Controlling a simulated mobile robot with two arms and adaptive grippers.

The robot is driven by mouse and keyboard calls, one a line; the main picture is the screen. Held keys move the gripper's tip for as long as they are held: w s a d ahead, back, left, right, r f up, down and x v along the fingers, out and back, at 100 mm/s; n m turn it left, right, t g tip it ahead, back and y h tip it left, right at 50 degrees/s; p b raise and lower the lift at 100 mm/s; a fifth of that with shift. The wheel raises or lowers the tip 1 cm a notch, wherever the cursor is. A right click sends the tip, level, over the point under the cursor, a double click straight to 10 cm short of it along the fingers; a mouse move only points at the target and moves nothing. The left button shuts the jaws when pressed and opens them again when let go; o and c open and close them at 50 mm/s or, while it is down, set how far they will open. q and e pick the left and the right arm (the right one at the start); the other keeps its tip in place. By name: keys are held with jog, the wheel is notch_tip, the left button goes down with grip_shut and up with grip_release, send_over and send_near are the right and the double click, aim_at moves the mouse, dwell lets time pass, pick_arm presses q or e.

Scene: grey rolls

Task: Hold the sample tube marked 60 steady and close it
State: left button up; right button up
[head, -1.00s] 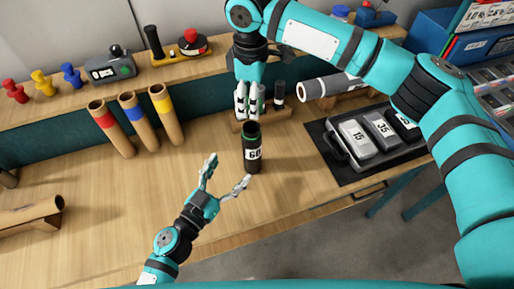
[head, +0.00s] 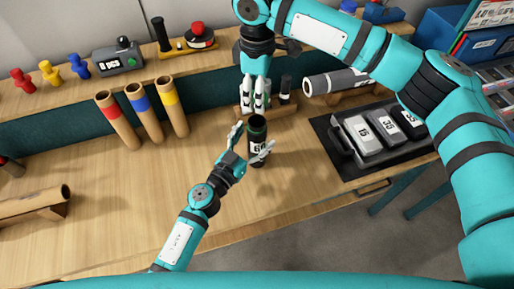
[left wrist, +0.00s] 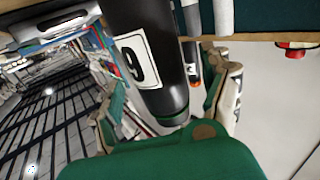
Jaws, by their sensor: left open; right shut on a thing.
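The black sample tube marked 60 (head: 258,158) stands upright on the wooden bench, its open mouth facing up. My left gripper (head: 250,141) is open, with one finger on each side of the tube; I cannot tell if they touch it. In the left wrist view the tube (left wrist: 150,50), with part of its label, shows between the spread fingers. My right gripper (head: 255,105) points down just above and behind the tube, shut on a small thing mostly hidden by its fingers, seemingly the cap.
A small rack with a black tube (head: 285,88) stands beside my right gripper. A grey roll (head: 335,82) and a black tray (head: 345,165) with numbered grey boxes lie to the right. Cardboard tubes (head: 142,120) with coloured bands stand behind left.

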pick_arm(q)
jog(key=shift+x, duration=0.85)
grip_shut()
